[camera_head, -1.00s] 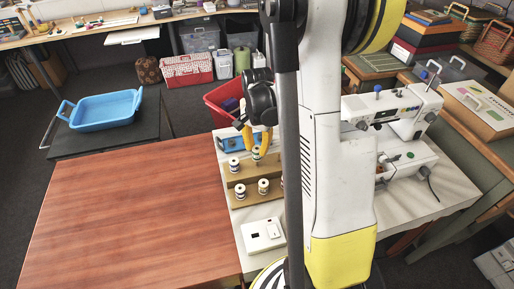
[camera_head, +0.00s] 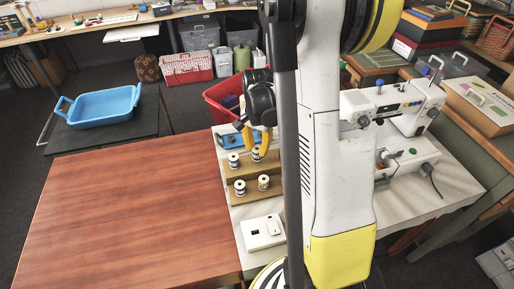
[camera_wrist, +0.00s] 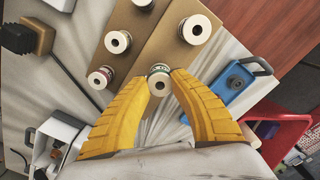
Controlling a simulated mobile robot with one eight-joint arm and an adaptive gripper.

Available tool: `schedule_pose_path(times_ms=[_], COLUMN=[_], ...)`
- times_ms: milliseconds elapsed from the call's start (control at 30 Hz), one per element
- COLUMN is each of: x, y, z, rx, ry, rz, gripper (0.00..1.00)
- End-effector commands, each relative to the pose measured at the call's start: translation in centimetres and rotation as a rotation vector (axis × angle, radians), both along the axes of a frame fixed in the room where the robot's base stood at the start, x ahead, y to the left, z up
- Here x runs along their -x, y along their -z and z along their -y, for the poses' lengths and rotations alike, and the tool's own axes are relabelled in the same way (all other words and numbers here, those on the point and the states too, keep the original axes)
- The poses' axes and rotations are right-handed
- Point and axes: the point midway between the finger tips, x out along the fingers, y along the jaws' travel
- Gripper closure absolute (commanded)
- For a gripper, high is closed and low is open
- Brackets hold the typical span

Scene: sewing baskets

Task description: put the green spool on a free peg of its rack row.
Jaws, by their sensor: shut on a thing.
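My gripper (camera_head: 257,147) is shut on a small white spool with a greenish band, the green spool (camera_wrist: 158,77), gripped between the yellow fingertips. The spool is at the stepped tan rack (camera_wrist: 160,48), beside the white-topped spool (camera_wrist: 195,29) in the row nearer the blue object. In the head view the held spool (camera_head: 256,155) appears upright, close to that row. I cannot tell whether it touches the rack or a peg; its underside is hidden. Several other spools, among them one in the wrist view (camera_wrist: 118,41), stand on the other row.
A blue object (camera_wrist: 232,84) and a red bin (camera_head: 216,97) are beyond the rack. A white box with a switch (camera_head: 263,232) stands in front of it. The sewing machine (camera_head: 412,100) is to the right. The brown tabletop (camera_head: 130,215) at left is clear.

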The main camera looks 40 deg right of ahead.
Motion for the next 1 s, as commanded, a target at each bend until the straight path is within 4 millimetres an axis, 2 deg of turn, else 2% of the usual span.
schedule_pose_path(times_ms=[633,667,700,1000], x=[0.0,0.0,0.0,0.0], y=[1.5,1.5,1.5,1.4], z=[0.0,0.0,0.0,0.0], rx=[0.000,0.000,0.000,0.000], ry=[0.000,0.000,0.000,0.000], rz=[0.000,0.000,0.000,0.000], gripper=[1.00,0.65,0.53,0.52])
